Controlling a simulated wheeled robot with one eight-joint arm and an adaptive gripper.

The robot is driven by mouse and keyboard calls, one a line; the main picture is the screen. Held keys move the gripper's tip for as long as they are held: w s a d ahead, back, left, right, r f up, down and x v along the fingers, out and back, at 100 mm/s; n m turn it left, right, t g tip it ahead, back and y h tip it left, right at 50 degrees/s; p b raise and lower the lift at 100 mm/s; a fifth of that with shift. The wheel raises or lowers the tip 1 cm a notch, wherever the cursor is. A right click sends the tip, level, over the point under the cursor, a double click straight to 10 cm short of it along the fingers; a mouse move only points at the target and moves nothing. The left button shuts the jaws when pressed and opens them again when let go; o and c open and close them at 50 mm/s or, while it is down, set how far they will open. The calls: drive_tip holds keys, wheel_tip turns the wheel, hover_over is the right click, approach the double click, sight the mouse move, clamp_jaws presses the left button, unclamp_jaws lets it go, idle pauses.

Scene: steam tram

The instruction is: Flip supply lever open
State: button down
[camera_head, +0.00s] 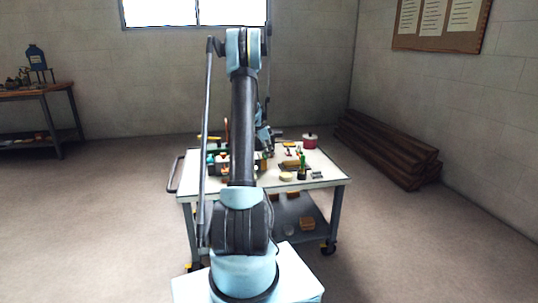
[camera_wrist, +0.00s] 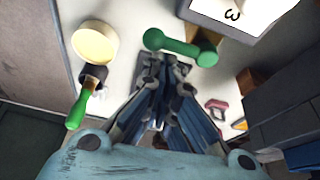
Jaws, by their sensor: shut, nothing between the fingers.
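A green lever (camera_wrist: 180,45) with rounded ends lies across the upper middle of the wrist view, its right end over a brown block. I cannot tell from its look whether it stands open or closed. My gripper (camera_wrist: 165,62) is shut and empty, its fingertips just below the lever's left half in the picture. Whether they touch the lever I cannot tell. In the head view my arm hides much of the cart's middle, and the lever is too small to make out there.
The white-topped cart (camera_head: 325,180) holds a red pot (camera_head: 309,141) and small items. The wrist view shows a pale round disc (camera_wrist: 95,42), a green-handled tool (camera_wrist: 80,108), a card marked 3 (camera_wrist: 235,10), a red part (camera_wrist: 217,106) and a dark box (camera_wrist: 285,110).

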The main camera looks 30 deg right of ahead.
drive_tip(key=s+d, duration=0.1)
drive_tip(key=d, duration=0.3)
drive_tip(key=v, duration=1)
drive_tip(key=shift+w+r, duration=0.25)
drive_tip(key=shift+r, duration=0.05)
drive_tip(key=shift+a, duration=0.15)
